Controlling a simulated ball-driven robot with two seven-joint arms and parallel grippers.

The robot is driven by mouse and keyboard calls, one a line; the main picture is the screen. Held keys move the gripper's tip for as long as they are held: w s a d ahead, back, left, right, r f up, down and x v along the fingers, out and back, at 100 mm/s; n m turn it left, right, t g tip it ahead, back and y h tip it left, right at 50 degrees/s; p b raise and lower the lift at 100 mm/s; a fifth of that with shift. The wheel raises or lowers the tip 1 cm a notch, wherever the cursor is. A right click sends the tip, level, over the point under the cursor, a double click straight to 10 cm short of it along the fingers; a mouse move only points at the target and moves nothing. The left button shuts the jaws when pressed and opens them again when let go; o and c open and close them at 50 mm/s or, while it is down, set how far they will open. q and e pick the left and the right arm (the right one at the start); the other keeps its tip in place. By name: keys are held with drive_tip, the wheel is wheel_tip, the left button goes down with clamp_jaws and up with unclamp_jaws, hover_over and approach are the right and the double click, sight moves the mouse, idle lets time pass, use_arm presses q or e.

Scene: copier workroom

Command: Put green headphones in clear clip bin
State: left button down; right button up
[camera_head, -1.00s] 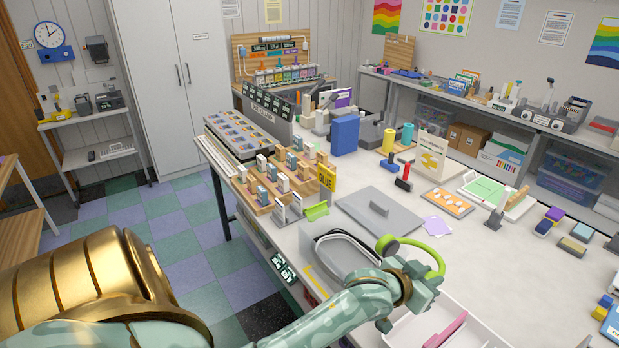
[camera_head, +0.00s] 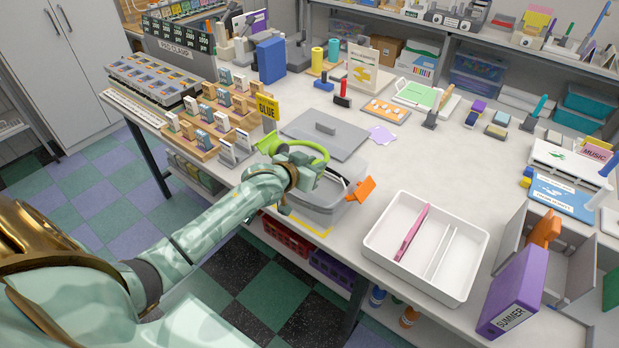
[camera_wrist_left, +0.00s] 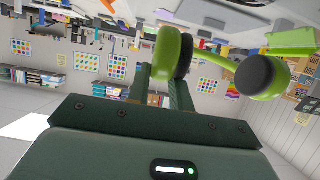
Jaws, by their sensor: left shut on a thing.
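The green headphones (camera_head: 318,150) are held in my left gripper (camera_head: 303,174), above the grey see-through bin (camera_head: 322,215) at the table's front edge. In the left wrist view, the fingers (camera_wrist_left: 160,85) are shut around one green ear cup (camera_wrist_left: 170,52); the other cup (camera_wrist_left: 262,76) hangs free to the right. The bin is open on top, with an orange clip (camera_head: 360,188) at its right end. My gripper hides part of its inside; a dark curved band shows there. My right gripper is not in view.
A grey lid (camera_head: 310,131) with a handle lies behind the bin. A white divided tray (camera_head: 376,238) with a pink item stands to the right, near a purple binder (camera_head: 515,290). Small stepped racks (camera_head: 190,138) and a yellow glue box (camera_head: 267,107) stand to the left.

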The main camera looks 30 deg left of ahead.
use_arm(q)
drive_tip(key=shift+w+a+f, duration=0.15)
drive_tip(key=shift+a+f, duration=0.05)
drive_tip(key=shift+f, duration=0.2)
drive_tip(key=shift+w+a+f, duration=0.15)
drive_tip(key=shift+f, duration=0.2)
drive_tip(key=f+b, duration=0.1)
drive_tip(key=f, duration=0.2)
drive_tip(key=shift+w+a+f, duration=0.1)
drive_tip(key=shift+a+f, duration=0.1)
drive_tip(key=shift+f, duration=0.35)
drive_tip(key=c, duration=1.3)
unclamp_jaws()
drive_tip(key=shift+o, duration=0.2)
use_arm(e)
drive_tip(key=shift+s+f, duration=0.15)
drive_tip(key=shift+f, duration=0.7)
use_arm(q)
drive_tip(key=shift+r, duration=0.1)
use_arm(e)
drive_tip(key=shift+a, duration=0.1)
use_arm(q)
drive_tip(key=p+v, duration=0.2)
drive_tip(key=v, duration=1)
drive_tip(key=shift+r, duration=0.3)
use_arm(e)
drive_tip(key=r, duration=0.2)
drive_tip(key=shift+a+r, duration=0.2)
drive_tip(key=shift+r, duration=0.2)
